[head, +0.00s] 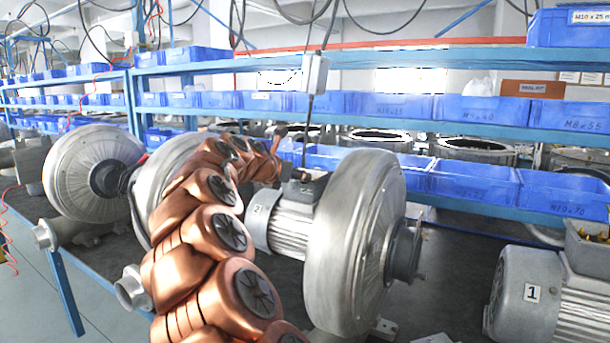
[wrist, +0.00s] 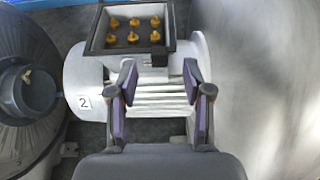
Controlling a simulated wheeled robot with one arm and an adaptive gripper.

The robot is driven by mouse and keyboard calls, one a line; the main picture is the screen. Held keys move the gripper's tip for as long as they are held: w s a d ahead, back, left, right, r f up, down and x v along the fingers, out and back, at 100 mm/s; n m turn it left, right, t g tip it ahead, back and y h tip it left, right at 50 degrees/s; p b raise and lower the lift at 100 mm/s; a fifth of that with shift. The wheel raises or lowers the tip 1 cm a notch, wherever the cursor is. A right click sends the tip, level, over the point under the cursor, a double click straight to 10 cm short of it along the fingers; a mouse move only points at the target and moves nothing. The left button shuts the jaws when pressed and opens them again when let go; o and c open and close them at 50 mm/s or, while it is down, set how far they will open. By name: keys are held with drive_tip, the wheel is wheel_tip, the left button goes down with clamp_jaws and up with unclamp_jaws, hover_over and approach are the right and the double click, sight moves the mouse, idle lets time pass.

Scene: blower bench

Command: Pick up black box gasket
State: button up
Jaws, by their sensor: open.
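An open terminal box (wrist: 145,61) sits on top of the grey motor (wrist: 77,75) labelled 2, with several brass terminals inside. A thin black rim, which looks like the black box gasket (wrist: 103,28), runs around the box's opening. I cannot tell whether it is separate from the box. In the wrist view my gripper (wrist: 160,88) is open and empty, its two fingers apart over the motor's fins, just below the box's near edge. In the head view motor 2 (head: 288,228) stands behind my arm. My arm partly hides the box there, and the gasket is not clear.
A large silver blower housing (head: 350,240) stands right of motor 2, close beside the gripper. Another blower (head: 95,173) stands at the left. Motor 1 (head: 530,295) is at the lower right. Blue bins (head: 475,183) line the shelves behind.

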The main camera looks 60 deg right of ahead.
drive_tip(key=shift+p+x, duration=0.4)
drive_tip(key=shift+x, duration=1.4)
drive_tip(key=shift+c, duration=0.2)
drive_tip(key=c, duration=0.9)
drive_tip(key=shift+r, duration=0.15)
